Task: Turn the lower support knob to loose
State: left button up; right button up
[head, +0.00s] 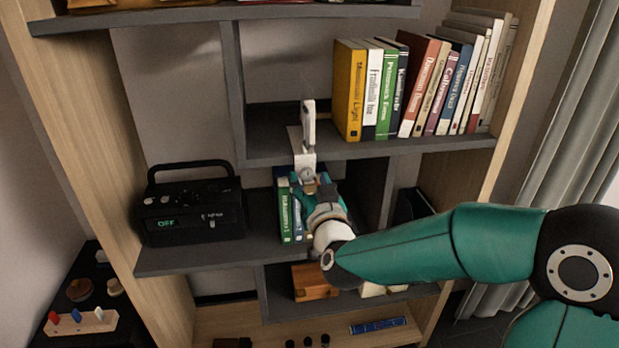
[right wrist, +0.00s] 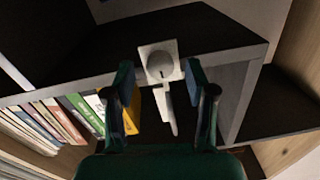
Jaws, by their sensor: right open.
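The support knob (head: 307,174) is a small round grey knob on a white plate, fixed at the front edge of a dark shelf in the head view. A white lever (head: 309,125) stands up above it. In the right wrist view the knob (right wrist: 160,64) is upper centre, and the lever (right wrist: 168,108) points down the picture. My right gripper (head: 312,184) is open in front of the knob. In the right wrist view its two fingers stand on either side of the plate, with visible gaps. Contact with the knob cannot be told. My left gripper is not in view.
A bookcase surrounds the knob, with a row of books (head: 425,85) at upper right. A black radio (head: 190,205) reading OFF stands on the shelf at left. Green and blue books (head: 286,212) stand just below the knob. A wooden block (head: 312,282) lies lower down.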

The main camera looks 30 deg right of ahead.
jog(key=shift+w+d, duration=0.2)
jog(key=shift+w, duration=0.3)
grip_shut()
